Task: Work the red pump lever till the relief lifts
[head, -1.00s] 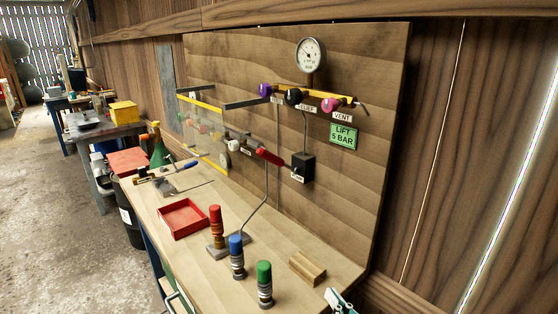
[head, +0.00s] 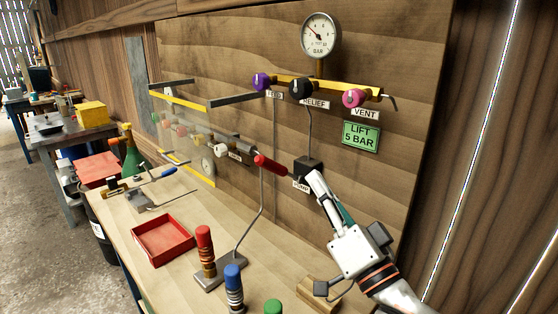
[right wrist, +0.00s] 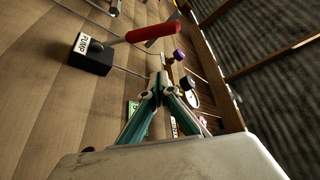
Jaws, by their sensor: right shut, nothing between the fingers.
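The red pump lever (head: 272,166) sticks out to the upper left from the black pump block (head: 309,163) on the wooden board. It also shows in the right wrist view (right wrist: 152,33), near the block with its PUMP label (right wrist: 92,60). My right gripper (head: 315,180) is shut and empty, its tips just in front of the block, right of the lever; I cannot tell if they touch. Its closed fingers show in the wrist view (right wrist: 160,82), apart from the lever. The black relief knob (head: 302,90) and the round gauge (head: 320,36) are above. My left gripper is out of view.
A purple knob (head: 262,82) and a pink vent knob (head: 354,98) flank the relief knob. A green LIFT 5 BAR sign (head: 361,137) hangs below. On the bench are a red tray (head: 163,241), a red-topped stack (head: 205,252), a blue-topped one (head: 233,287) and a wooden block (head: 318,295).

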